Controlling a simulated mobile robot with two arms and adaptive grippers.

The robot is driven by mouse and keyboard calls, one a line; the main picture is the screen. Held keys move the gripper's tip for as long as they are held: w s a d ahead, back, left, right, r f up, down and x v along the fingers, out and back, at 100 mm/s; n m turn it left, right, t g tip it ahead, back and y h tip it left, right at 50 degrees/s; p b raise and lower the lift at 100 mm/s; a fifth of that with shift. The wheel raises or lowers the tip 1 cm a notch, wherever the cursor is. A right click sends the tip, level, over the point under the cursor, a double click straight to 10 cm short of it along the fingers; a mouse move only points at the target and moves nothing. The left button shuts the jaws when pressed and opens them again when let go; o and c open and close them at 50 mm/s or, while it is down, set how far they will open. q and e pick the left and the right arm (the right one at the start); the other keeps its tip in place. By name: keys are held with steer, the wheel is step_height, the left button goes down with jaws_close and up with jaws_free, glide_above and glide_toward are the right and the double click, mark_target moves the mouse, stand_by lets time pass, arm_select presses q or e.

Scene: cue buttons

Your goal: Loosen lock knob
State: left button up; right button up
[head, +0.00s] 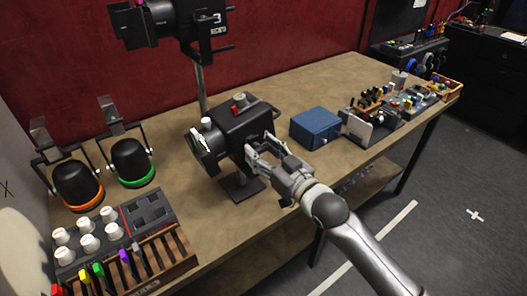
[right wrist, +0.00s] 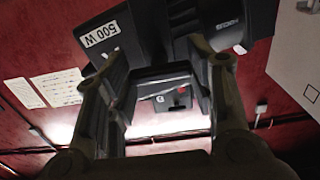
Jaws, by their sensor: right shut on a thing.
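A black spotlight (head: 237,128) stands on a small dark base plate near the middle of the table. A white knob (head: 207,122) and a white lever show on its left side, and a grey and red piece on top. My right gripper (head: 257,150) is at the lamp's right side, its fingers shut on part of it. In the right wrist view the fingers flank a black block (right wrist: 163,92) with a small red spot, below a housing labelled "500 W" (right wrist: 100,34). The lock knob is not clearly told apart there; the fingers may hide it. My left gripper is out of view.
A blue box (head: 316,127) stands right of the lamp, with several small devices beyond. Two domed lamps with an orange ring (head: 83,193) and a green ring (head: 137,175) are at left, behind a knob panel and slotted wooden rack (head: 165,257). Another spotlight hangs above on a pole.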

steer(key=shift+n, duration=0.3)
steer(key=n, duration=0.4)
steer(key=shift+p, duration=0.4)
steer(key=n, duration=0.6)
steer(key=shift+n+p, duration=0.4)
steer(key=n, duration=0.5)
steer(key=shift+p, duration=0.4)
steer(key=n+p, duration=0.1)
steer(key=n, duration=0.5)
steer(key=shift+f+n, duration=0.1)
steer(key=shift+n, duration=0.2)
steer(key=o, duration=1)
